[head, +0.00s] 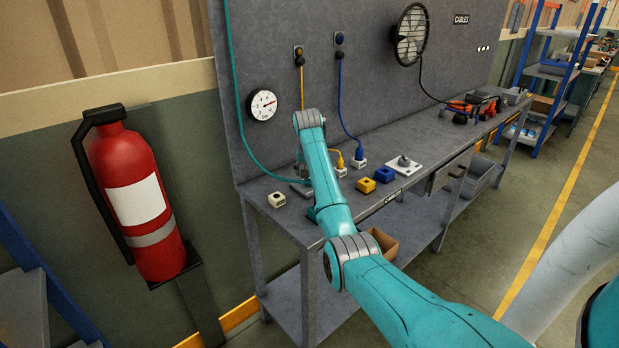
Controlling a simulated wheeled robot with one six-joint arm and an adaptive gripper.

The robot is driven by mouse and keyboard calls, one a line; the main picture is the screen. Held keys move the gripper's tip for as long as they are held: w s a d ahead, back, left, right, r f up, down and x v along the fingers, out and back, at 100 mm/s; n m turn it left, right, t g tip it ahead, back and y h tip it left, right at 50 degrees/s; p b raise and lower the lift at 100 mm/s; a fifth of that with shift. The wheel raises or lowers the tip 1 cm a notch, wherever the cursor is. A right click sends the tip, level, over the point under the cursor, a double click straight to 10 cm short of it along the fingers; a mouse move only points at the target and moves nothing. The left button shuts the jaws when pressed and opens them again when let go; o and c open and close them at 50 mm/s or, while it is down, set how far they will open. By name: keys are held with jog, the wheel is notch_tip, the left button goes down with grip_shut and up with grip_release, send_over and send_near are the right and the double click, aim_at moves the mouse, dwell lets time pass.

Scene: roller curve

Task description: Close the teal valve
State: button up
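A teal hose (238,110) runs down the grey back panel to the worktop, toward a flat grey piece (302,190) beside my arm. A small teal part (311,214) shows at the left edge of my forearm; I cannot tell whether it is the valve. No teal valve handle shows clearly. My teal arm reaches over the bench and bends down at its wrist. My gripper is mostly hidden behind the forearm near the hose's lower end. I cannot see its fingers, or whether they touch anything.
The workbench (375,205) holds a cream block (277,199), a yellow block (366,185), a blue block (384,174) and a white plate (405,168) with a grey knob. A gauge (263,104) and fan (411,35) are on the panel. A fire extinguisher (135,195) hangs left.

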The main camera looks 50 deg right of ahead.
jog(key=shift+x, duration=1.85)
jog(key=c, duration=1.1)
